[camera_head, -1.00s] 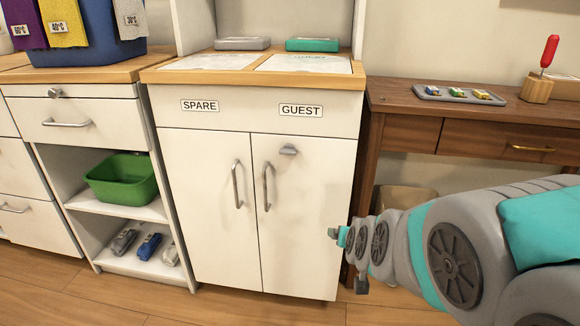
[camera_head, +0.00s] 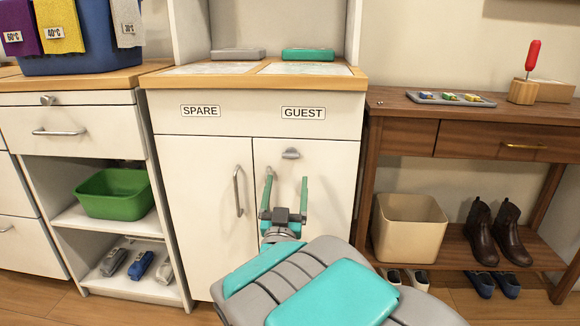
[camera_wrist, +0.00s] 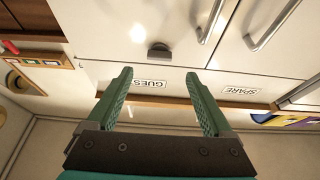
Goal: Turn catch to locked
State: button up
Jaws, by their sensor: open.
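A small grey catch (camera_head: 290,153) sits near the top of the right cabinet door (camera_head: 325,190), below the GUEST label (camera_head: 303,112). In the wrist view, which is upside down, the catch (camera_wrist: 159,52) shows as a dark knob just beyond and between the fingertips. My gripper (camera_head: 286,178) has green fingers spread apart in front of that door, a little below the catch in the head view. It is open, empty and appears apart from the catch. My gripper (camera_wrist: 158,74) partly covers the right door's handle in the head view. A similar grey knob (camera_head: 47,100) is on the left unit.
The left door's bar handle (camera_head: 238,191) and the right door's handle (camera_wrist: 212,20) stick out near my gripper. A SPARE label (camera_head: 200,111) is above the left door. A wooden side table (camera_head: 405,135) stands to the right.

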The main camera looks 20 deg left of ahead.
aim_at(291, 159)
jog(key=x, duration=0.7)
jog(key=shift+w+a, duration=0.1)
jog(key=shift+w, duration=0.05)
grip_shut()
dwell(0.6)
